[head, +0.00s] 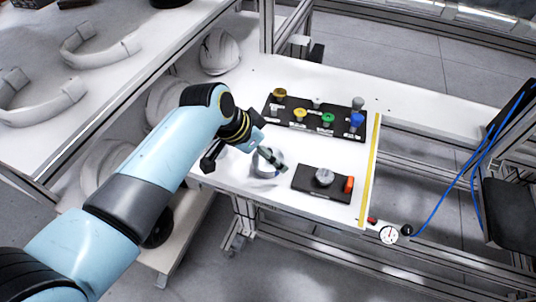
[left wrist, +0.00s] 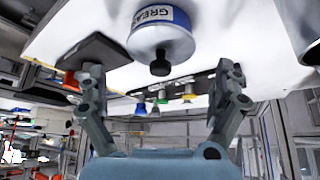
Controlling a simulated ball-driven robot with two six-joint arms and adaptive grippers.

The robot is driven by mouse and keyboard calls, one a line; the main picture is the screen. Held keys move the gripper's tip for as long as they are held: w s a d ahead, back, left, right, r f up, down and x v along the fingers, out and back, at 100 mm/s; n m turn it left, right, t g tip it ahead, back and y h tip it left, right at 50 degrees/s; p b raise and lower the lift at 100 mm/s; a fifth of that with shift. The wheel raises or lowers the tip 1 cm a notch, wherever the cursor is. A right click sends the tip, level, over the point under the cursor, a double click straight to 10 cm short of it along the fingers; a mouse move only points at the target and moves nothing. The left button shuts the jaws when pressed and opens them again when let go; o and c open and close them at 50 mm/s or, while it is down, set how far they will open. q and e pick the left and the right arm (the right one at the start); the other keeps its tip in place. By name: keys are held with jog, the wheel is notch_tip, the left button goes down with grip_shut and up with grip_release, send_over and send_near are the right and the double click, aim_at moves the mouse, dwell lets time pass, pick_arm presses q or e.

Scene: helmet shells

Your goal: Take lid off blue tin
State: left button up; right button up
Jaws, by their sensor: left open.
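The blue tin (head: 263,172) stands on the white table in the head view, partly hidden by a finger of my left gripper. In the left wrist view the tin (left wrist: 155,14) shows a white and blue label with "GREASE" letters, and appears inverted. Its pale grey lid (left wrist: 160,40) carries a black knob (left wrist: 160,67). My left gripper (head: 246,163) is at the tin, with its fingers apart. In the left wrist view the gripper (left wrist: 162,72) has one finger on each side of the knob, with clear gaps and nothing held. My right gripper is not in view.
A black panel (head: 293,124) with several coloured knobs stands behind the tin. A smaller black panel (head: 334,191) with a grey knob and a red piece lies right of it. A yellow strip (head: 369,170) runs near the right edge. White helmet shells (head: 218,52) stand at the left.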

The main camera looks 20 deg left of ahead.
pick_arm(q)
jog(key=shift+x, duration=0.9)
jog(key=shift+c, duration=0.4)
jog(key=shift+s, duration=0.1)
jog(key=c, duration=1.5)
